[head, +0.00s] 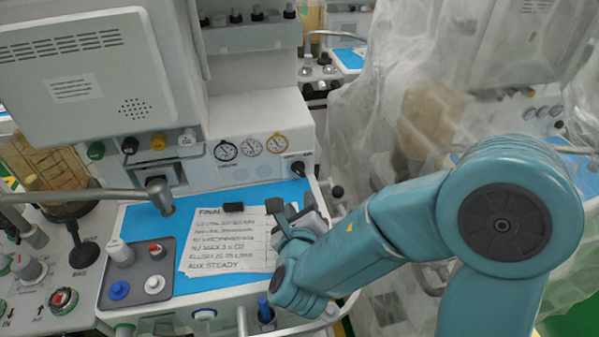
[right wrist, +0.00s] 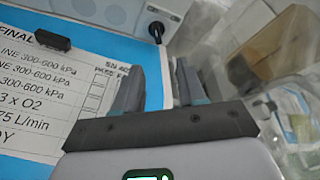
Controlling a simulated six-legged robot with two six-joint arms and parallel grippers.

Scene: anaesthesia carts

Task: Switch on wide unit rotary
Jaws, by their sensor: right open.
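The wide unit (head: 250,115) is a pale cart body with a blue worktop and a row of round gauges. A black rotary knob (head: 298,168) sits on its front panel, right of the gauges. It also shows in the right wrist view (right wrist: 156,31), ahead of the fingers. My right gripper (head: 291,207) is open and empty above the worktop's right edge, in front of and below the knob, not touching it. Its two dark fingers (right wrist: 157,72) stand apart in the right wrist view. My left gripper is not in view.
A paper checklist (head: 228,243) lies on the blue worktop with a black clip (head: 233,207) at its top. A panel of knobs (head: 138,270) stands left of it. A metal arm (head: 80,196) reaches in from the left. Translucent plastic sheeting (head: 375,120) hangs at right.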

